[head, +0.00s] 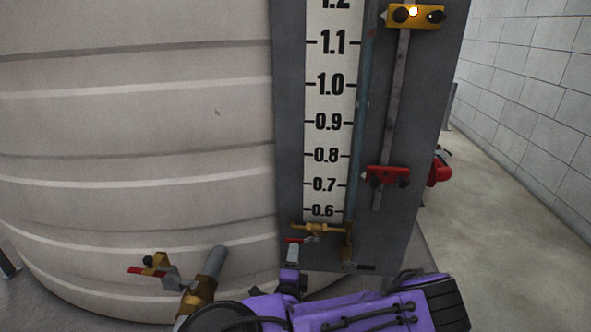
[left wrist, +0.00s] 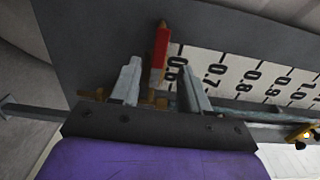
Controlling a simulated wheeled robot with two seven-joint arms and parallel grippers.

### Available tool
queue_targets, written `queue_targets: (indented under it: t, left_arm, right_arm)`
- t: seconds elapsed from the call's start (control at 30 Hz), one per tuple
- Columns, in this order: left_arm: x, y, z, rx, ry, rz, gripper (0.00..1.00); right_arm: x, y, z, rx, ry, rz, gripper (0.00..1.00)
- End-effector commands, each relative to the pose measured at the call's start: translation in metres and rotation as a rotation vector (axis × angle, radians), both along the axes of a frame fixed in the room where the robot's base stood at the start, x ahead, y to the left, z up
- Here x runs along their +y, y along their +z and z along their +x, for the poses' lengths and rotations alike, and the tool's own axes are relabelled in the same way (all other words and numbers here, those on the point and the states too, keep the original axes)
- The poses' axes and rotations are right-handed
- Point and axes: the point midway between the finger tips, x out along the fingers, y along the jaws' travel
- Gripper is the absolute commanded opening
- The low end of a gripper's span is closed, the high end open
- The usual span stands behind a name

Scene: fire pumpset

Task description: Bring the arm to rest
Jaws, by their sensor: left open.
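My left gripper (head: 292,254) is at the lower edge of the gauge board, just below a small red valve handle (head: 293,240). Its purple arm fills the bottom middle of the head view. In the left wrist view the two grey fingers (left wrist: 160,68) stand apart. The red handle (left wrist: 160,46) shows upright beyond and between the fingertips, with brass fitting parts behind it. The fingers do not close on it; I cannot tell whether they touch it. My right gripper is not in view.
A large ribbed tank (head: 130,110) stands on the left, with a brass valve (head: 200,290) low on it. The grey gauge board (head: 290,120) carries a numbered scale (head: 330,100), a yellow bracket (head: 414,16) and a red bracket (head: 387,176). Bare floor (head: 500,220) lies right.

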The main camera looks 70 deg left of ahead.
Motion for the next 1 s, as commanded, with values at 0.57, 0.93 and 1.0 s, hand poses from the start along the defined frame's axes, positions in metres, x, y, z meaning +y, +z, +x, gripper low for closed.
queue_targets:
  t: [0.57, 0.93, 1.0]
  left_arm:
    - [-0.015, 0.000, -0.009, -0.001, 0.001, 0.001, 0.46]
    - [-0.014, -0.005, -0.009, -0.080, 0.005, -0.077, 0.46]
    - [-0.020, -0.026, -0.015, -0.150, 0.021, -0.240, 0.46]
  right_arm:
    - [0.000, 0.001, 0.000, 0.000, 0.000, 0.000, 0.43]
    - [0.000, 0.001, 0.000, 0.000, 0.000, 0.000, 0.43]
    - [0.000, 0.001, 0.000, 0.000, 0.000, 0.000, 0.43]
